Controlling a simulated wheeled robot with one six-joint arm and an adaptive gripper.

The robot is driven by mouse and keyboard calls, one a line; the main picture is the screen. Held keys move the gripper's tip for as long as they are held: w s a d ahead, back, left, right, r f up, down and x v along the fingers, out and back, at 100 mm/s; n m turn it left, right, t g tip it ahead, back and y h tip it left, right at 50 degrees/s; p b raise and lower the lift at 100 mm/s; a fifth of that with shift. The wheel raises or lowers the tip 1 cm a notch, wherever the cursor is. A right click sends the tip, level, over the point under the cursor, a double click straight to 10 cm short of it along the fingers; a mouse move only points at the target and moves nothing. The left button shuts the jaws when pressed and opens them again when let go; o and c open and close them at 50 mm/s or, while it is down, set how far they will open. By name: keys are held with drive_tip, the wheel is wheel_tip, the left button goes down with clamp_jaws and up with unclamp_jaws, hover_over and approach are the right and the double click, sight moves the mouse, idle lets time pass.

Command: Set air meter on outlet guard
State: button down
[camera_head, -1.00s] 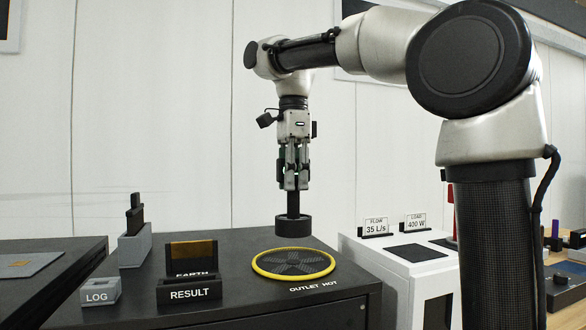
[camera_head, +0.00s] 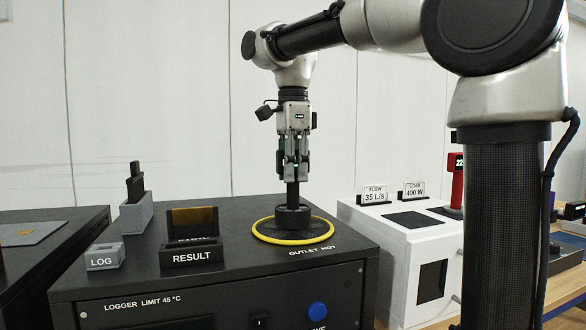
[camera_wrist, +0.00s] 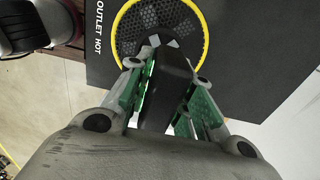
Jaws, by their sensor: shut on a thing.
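My gripper (camera_head: 292,178) is shut on the air meter (camera_head: 293,216), a black upright stick with a round dark base. In the head view the base is over the middle of the yellow-ringed outlet guard (camera_head: 293,242) and looks to be at or very near its surface; I cannot tell whether it touches. The meter's dark handle (camera_wrist: 173,75) shows between the green finger pads in the wrist view. The guard's honeycomb grille and yellow ring (camera_wrist: 205,48) lie beyond it there.
A RESULT holder (camera_head: 190,256) with an orange-topped card, a LOG block (camera_head: 105,257) and a grey stand (camera_head: 136,212) with a black piece sit left of the guard. A white unit (camera_head: 398,222) with FLOW and LOAD signs stands to the right, with a red device (camera_head: 455,184).

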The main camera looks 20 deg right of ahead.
drive_tip(key=shift+f, duration=0.25)
drive_tip(key=c, duration=1.2)
unclamp_jaws()
wheel_tip(320, 180, up, 12)
